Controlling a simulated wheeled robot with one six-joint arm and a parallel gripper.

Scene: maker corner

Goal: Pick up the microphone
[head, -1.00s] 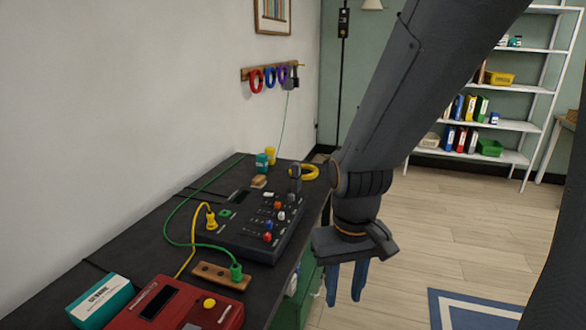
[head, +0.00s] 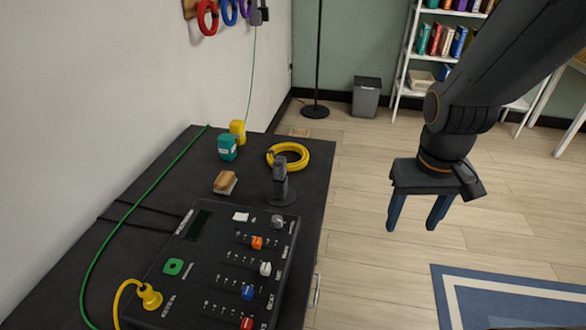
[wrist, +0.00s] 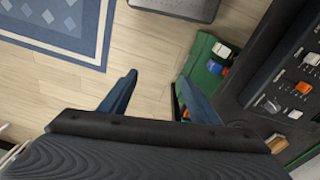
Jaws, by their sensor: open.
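The microphone (head: 280,177) looks like a dark grey upright piece on a round black base, on the dark bench top (head: 312,190) near its right edge, just behind the mixer panel. My gripper (head: 413,226) is open and empty, with its blue fingers pointing down over the floor, right of the bench and apart from the microphone. In the wrist view my gripper (wrist: 158,80) has nothing between its fingers, only floor. I cannot make out the microphone in that view.
The mixer panel (head: 190,285) has coloured knobs. A yellow cable coil (head: 304,157), teal jar (head: 227,148), yellow jar (head: 238,131) and wooden block (head: 225,182) stand around the microphone. A green crate (wrist: 206,70) is beside the bench. The floor under my gripper is clear.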

